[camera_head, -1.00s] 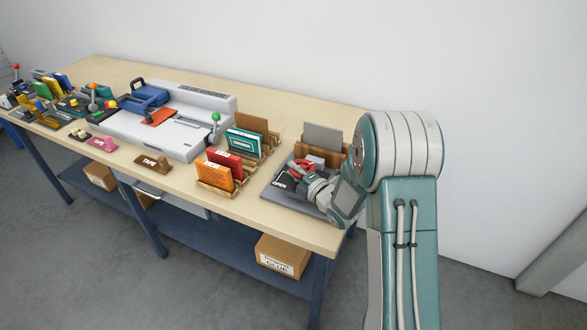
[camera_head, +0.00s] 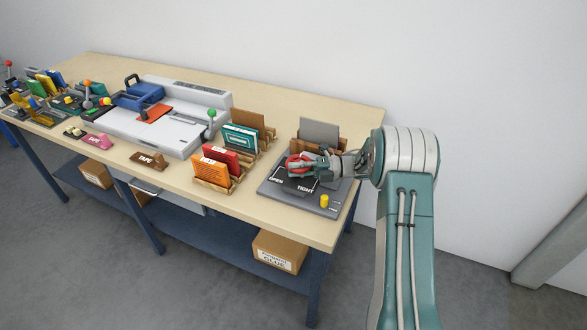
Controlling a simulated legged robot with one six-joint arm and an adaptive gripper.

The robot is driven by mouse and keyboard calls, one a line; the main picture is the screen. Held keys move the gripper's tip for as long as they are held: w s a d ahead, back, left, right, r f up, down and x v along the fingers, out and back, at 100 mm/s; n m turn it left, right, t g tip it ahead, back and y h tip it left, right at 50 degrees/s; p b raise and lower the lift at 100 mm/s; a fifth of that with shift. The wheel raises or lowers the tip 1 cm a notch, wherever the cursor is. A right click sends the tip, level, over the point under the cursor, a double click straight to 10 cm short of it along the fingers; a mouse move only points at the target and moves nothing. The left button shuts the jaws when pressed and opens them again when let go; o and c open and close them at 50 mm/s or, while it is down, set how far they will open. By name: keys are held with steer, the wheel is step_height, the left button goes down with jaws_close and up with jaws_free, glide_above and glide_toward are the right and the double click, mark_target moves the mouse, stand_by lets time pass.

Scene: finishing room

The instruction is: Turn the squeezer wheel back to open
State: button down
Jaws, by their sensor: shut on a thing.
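The squeezer is a grey base plate (camera_head: 318,205) on the right end of the table, with a dark panel lettered OPEN at its left and TIGHT at its right. Its red wheel (camera_head: 293,167) sits above the panel, partly hidden by my gripper. My gripper (camera_head: 300,168) reaches in from the right and is shut on the wheel's rim. A yellow peg (camera_head: 324,201) stands at the plate's front right. The wheel's exact angle is too small to tell.
A wooden holder with a grey board (camera_head: 319,133) stands just behind the wheel. Orange and red booklets in wooden racks (camera_head: 213,185) stand to the left. A large white machine (camera_head: 170,120) fills the table's middle. The wall is close behind the table.

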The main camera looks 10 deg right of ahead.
steer(key=shift+s+d+f+n+g, duration=0.15)
steer(key=shift+n+g, duration=0.55)
steer(key=shift+g, duration=0.4)
steer(key=shift+d+f+n+g, duration=0.15)
steer(key=shift+n+g, duration=0.55)
steer(key=shift+g, duration=0.4)
steer(key=shift+s+d+n+g, duration=0.15)
steer(key=shift+n+g, duration=0.55)
steer(key=shift+g, duration=0.4)
steer(key=c, duration=0.9)
jaws_free()
steer(key=shift+o, duration=0.2)
steer(key=shift+t, duration=0.3)
